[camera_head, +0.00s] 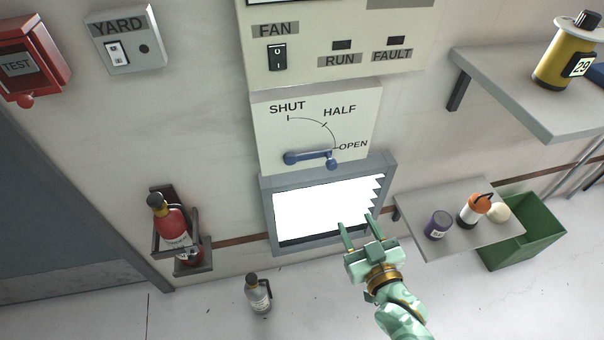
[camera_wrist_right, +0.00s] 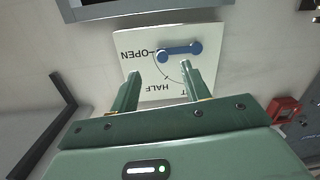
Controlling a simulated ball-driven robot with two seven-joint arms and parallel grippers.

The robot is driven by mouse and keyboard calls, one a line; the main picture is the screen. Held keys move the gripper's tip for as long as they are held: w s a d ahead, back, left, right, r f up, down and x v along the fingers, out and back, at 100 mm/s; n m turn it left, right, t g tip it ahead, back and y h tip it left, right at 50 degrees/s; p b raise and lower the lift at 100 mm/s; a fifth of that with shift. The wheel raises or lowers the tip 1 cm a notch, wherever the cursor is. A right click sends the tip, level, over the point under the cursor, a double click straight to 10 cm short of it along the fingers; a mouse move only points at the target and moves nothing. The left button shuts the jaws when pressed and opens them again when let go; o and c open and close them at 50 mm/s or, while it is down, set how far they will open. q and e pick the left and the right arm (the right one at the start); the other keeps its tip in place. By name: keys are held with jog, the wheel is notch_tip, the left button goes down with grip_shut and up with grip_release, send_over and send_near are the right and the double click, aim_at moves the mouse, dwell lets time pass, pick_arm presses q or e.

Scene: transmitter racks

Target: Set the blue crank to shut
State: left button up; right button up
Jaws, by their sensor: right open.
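The blue crank (camera_head: 311,158) is on a cream panel (camera_head: 268,135) marked SHUT, HALF and OPEN along an arc. Its arm lies nearly level, with the pivot at the left and the knob at the right, by the OPEN mark. My right gripper (camera_head: 357,222) is open and empty, below and to the right of the crank in the head view, apart from it. In the right wrist view the panel is upside down; the crank (camera_wrist_right: 180,51) shows beyond the open fingertips (camera_wrist_right: 162,72). My left gripper is not in view.
A grey-framed louvre vent (camera_head: 325,210) sits right below the panel. The fan switch (camera_head: 277,57) is above it. At the right are a shelf (camera_head: 545,100) with a yellow canister and a lower shelf (camera_head: 465,240) with small containers. A red extinguisher (camera_head: 172,225) hangs at the left.

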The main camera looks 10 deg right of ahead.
aim_at(333, 167)
jog(key=shift+t, duration=0.4)
jog(key=w+b, duration=0.1)
jog(key=w, duration=0.4)
jog(key=w+a+r+b, duration=0.1)
jog(key=w+b, duration=0.1)
jog(key=w, duration=0.3)
jog(key=w+r+b, duration=0.1)
jog(key=w+b, duration=0.1)
jog(key=w, duration=0.4)
jog(key=shift+a+r, duration=0.2)
jog(key=shift+a, duration=0.1)
jog(key=shift+w+b, duration=0.2)
jog(key=shift+b, duration=0.15)
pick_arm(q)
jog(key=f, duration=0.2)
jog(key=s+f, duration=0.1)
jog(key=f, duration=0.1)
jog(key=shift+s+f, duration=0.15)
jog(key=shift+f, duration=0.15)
pick_arm(e)
jog(key=shift+w+r, duration=0.1)
jog(key=shift+r, duration=0.05)
grip_shut()
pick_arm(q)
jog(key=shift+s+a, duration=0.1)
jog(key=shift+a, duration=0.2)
